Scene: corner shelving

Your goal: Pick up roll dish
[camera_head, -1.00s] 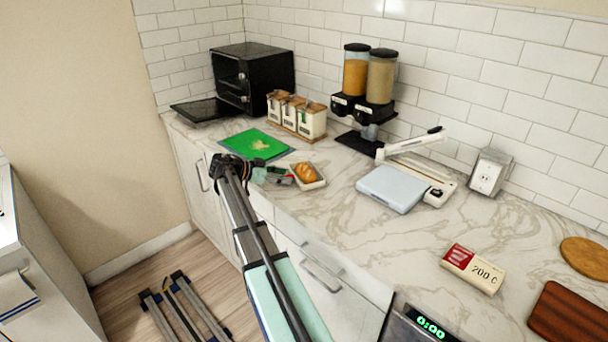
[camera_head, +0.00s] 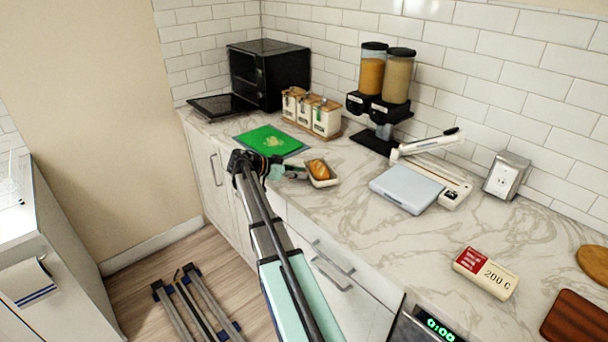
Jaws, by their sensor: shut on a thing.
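The roll dish is a small pale dish (camera_head: 324,182) with a golden-brown roll (camera_head: 318,169) in it. It is at the front part of the marble counter, right of the green board. My gripper (camera_head: 299,173) reaches in from the left and is shut on the dish's left side. The fingertips are small in this view and partly hidden. I cannot tell whether the dish touches the counter or is slightly raised.
A green board (camera_head: 262,138) lies behind my gripper. Several canisters (camera_head: 325,118), a cereal dispenser (camera_head: 384,85) and a black oven with its door down (camera_head: 268,72) stand at the back. A pale scale (camera_head: 407,189) is to the right. Counter (camera_head: 362,235) in front is clear.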

